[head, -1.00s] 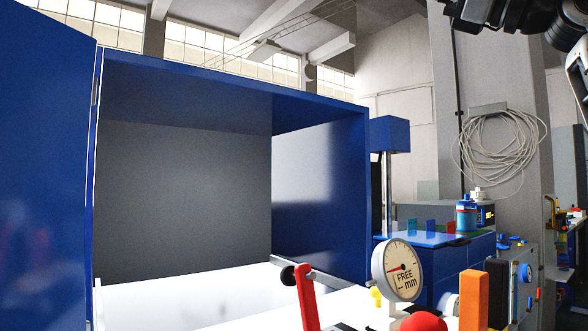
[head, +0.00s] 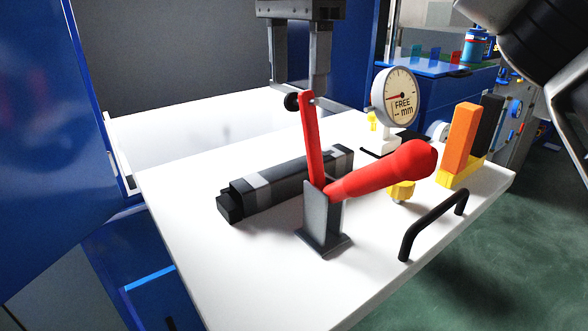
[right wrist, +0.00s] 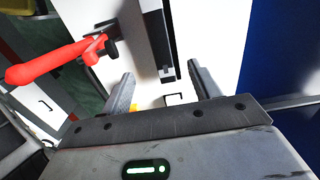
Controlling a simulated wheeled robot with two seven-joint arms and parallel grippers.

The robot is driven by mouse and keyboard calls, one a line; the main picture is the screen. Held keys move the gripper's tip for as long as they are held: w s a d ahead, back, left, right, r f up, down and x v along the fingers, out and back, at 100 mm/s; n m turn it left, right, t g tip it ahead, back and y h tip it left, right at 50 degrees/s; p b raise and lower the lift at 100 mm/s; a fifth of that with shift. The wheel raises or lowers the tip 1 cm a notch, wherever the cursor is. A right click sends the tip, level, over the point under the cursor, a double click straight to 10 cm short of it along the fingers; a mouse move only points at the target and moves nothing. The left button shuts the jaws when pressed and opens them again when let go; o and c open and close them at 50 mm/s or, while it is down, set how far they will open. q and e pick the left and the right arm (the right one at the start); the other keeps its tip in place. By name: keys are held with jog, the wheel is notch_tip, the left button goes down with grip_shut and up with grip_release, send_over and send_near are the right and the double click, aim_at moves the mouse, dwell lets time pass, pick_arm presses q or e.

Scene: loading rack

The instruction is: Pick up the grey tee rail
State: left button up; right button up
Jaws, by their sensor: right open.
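The grey tee rail (head: 287,180) is a long, dark grey bar with lighter bands and a stepped end. It lies on the white board (head: 205,262), partly hidden behind the red-handled clamp (head: 318,150). My right gripper (head: 298,92) points down, open and empty, above and behind the rail in the head view. In the right wrist view, its two fingers (right wrist: 162,73) stand apart, with part of the rail (right wrist: 157,45) showing beyond the gap between them. They appear clear of the rail. My left gripper is out of view.
A dial gauge (head: 397,98), an orange block (head: 459,130) and a black handle (head: 432,226) stand to the right of the clamp. The open blue cabinet door (head: 45,150) rises at left. The near left of the board is clear.

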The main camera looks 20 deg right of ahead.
send_over(296, 164)
notch_tip(296, 164, down, 7)
jog(key=shift+f+b, duration=0.15)
jog(key=shift+b, duration=0.3)
jog(key=shift+s+f, duration=0.15)
jog(key=shift+f, duration=2.55)
jog(key=c, duration=1.2)
jog(key=shift+r, duration=0.1)
grip_shut()
